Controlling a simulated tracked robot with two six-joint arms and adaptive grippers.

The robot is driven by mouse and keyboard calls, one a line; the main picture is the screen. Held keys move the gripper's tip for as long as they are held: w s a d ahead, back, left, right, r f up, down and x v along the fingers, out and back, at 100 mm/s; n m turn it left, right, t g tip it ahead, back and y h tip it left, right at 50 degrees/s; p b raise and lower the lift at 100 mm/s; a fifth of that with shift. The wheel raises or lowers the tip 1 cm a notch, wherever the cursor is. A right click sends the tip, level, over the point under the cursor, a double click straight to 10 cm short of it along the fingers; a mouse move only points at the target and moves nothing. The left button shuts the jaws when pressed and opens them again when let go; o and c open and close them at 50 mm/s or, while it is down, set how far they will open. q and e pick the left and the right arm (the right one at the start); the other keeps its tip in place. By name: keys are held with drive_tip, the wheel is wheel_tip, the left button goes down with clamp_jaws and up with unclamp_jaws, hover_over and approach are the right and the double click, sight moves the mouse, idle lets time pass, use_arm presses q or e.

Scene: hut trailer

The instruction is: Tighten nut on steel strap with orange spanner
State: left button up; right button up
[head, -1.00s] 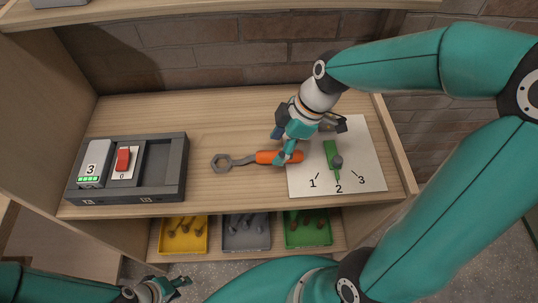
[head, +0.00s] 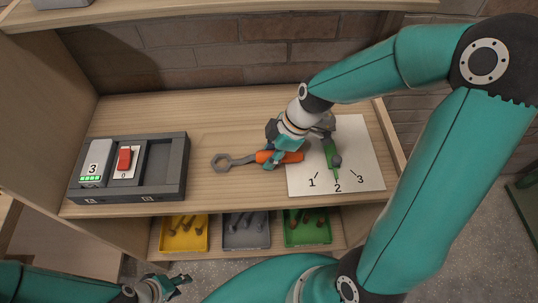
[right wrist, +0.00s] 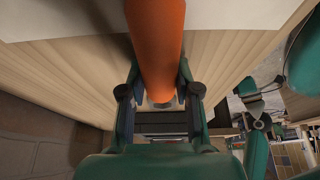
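The orange spanner lies on the shelf board, its grey ring jaw (head: 221,162) to the left and its orange handle (head: 294,157) to the right. My right gripper (head: 276,158) is down over the handle. In the right wrist view, the handle (right wrist: 157,40) runs between the two fingers (right wrist: 160,85), close to both; contact is unclear. I cannot make out a separate steel strap. My left gripper (head: 168,285) is open and empty, low at the left.
A dark tray (head: 168,172) at the left holds a grey unit (head: 96,160) showing 3 and a red-switched unit (head: 125,160). Yellow (head: 183,243), grey (head: 246,240) and green (head: 308,240) bins sit below. A brick wall closes the back; the shelf behind the spanner is clear.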

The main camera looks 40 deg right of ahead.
clamp_jaws()
drive_tip(key=shift+r, duration=0.15)
